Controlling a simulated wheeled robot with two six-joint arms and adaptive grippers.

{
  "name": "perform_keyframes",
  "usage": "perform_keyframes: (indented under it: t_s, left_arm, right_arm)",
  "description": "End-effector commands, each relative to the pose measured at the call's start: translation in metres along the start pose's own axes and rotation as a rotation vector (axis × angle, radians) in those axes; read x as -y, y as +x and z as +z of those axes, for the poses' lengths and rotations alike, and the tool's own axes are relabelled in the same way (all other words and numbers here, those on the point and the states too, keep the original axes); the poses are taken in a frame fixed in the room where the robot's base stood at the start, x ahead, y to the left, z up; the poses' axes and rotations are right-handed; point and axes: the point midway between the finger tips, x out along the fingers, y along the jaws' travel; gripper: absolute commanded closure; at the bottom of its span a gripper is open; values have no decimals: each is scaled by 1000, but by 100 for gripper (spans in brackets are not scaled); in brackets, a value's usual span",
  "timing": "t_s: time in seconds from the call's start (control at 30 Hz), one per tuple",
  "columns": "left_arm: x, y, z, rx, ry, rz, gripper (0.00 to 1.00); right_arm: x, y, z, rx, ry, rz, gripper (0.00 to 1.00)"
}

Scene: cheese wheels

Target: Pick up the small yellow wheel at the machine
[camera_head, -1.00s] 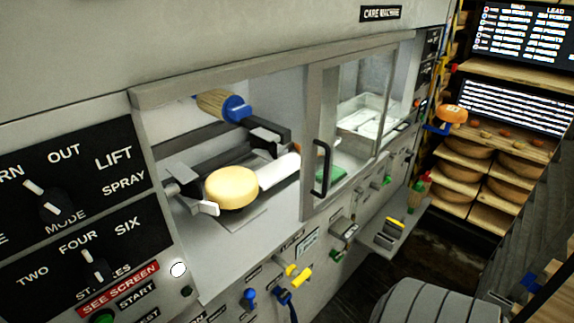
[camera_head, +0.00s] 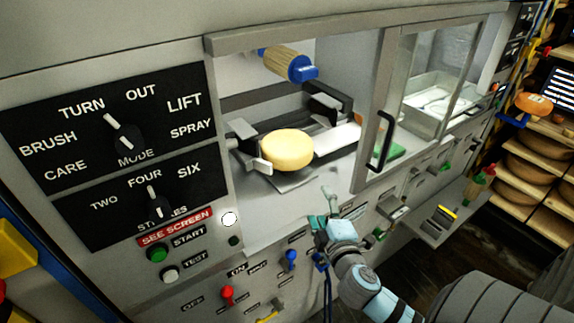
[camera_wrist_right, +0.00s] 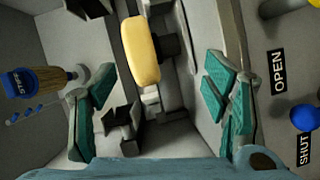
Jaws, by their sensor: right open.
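The small yellow wheel (camera_head: 287,150) sits inside the open bay of the care machine (camera_head: 240,185), on a grey holder with pale prongs beside it. My right gripper (camera_head: 325,207) is open and empty, in front of and below the bay opening, to the lower right of the wheel. In the right wrist view the same wheel (camera_wrist_right: 140,50) lies ahead, between the lines of the two teal-padded fingers (camera_wrist_right: 160,105) and beyond their tips. The wheel appears apart from the fingers. My left gripper does not show.
A brush with a blue end (camera_head: 290,65) hangs above the wheel. A sliding glass door with a black handle (camera_head: 384,142) stands right of the opening. Knobs and switches, including a red one (camera_head: 228,294), line the front. Shelves of cheese (camera_head: 530,170) stand at right.

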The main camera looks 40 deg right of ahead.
Motion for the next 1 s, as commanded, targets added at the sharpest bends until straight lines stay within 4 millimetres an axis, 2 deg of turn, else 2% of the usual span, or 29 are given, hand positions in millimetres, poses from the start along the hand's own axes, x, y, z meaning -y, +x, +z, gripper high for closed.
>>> perform_keyframes:
  t_s: [0.1, 0.2, 0.4, 0.57, 0.73, 0.8, 1.0]
  left_arm:
    - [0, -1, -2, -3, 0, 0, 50]
    - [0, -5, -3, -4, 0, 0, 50]
    - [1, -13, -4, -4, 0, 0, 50]
    - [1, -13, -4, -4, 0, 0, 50]
    - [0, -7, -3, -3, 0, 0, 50]
    - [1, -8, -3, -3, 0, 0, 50]
    - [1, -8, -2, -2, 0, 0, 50]
  right_arm:
    - [-23, 16, -19, -107, -182, 109, 31]
    - [-30, 34, -26, -130, -223, 132, 31]
    - [-36, 86, -33, -127, -216, 128, 31]
    - [-35, 108, -34, -127, -216, 127, 31]
    - [-32, 140, -26, -125, -217, 127, 31]
    - [-34, 152, -29, -126, -214, 126, 31]
    - [-35, 159, -30, -128, -214, 125, 31]
